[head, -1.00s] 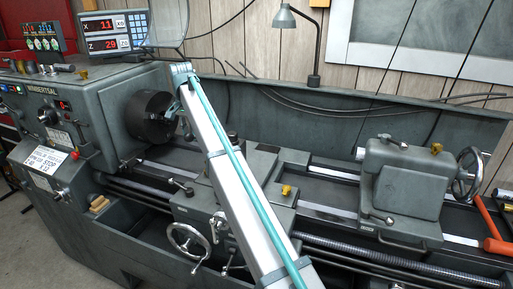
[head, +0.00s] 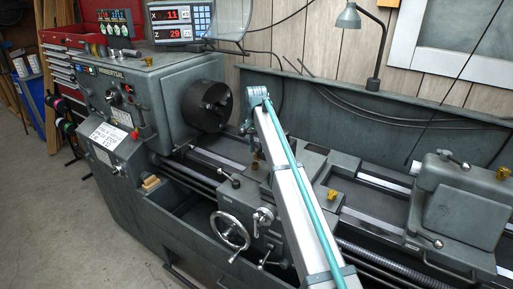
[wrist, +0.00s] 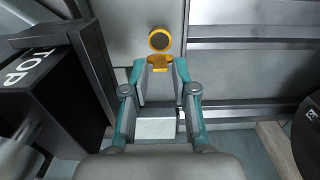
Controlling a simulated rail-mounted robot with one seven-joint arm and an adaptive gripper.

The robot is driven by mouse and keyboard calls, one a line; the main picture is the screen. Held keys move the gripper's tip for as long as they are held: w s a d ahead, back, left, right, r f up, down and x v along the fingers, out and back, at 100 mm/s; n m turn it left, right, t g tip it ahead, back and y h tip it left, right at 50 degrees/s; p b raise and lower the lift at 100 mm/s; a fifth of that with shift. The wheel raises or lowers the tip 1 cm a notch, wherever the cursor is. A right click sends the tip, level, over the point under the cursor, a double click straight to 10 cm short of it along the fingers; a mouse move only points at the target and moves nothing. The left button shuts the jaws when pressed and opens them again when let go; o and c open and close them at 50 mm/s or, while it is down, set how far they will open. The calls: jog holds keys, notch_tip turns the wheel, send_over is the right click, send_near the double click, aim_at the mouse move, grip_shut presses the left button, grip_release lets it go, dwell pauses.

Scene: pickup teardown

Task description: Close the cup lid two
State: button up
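A small brass-yellow oil cup (wrist: 160,39) with a round dark opening is in the upper middle of the wrist view. Its yellow lid (wrist: 159,63) appears to stand open, on the side toward my gripper. My gripper (wrist: 160,74) has its two teal fingers apart, and the lid shows between or just beyond the fingertips; contact cannot be told. In the head view my gripper (head: 250,126) is small, just right of the chuck, and hides the cup there. Another brass cup (head: 334,197) stands on the lathe carriage.
The chuck (head: 211,105) is close left of my gripper in the head view. A dark block marked TOP (wrist: 50,95) is close on the left in the wrist view. The tailstock (head: 458,205) with brass cups stands at right. A lamp (head: 373,84) stands behind.

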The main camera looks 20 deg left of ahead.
jog(key=shift+f, duration=0.3)
grip_shut()
jog(key=shift+s+f+t+b, duration=0.25)
jog(key=shift+s+t+b, duration=0.15)
jog(key=shift+b, duration=0.05)
jog(key=shift+s+a+r+t, duration=0.1)
jog(key=shift+t, duration=0.3)
grip_release()
jog(key=shift+r, duration=0.15)
notch_tip(320, 180, up, 12)
jog(key=s, duration=0.1)
jog(key=shift+s+a, duration=0.15)
jog(key=shift+s, duration=0.1)
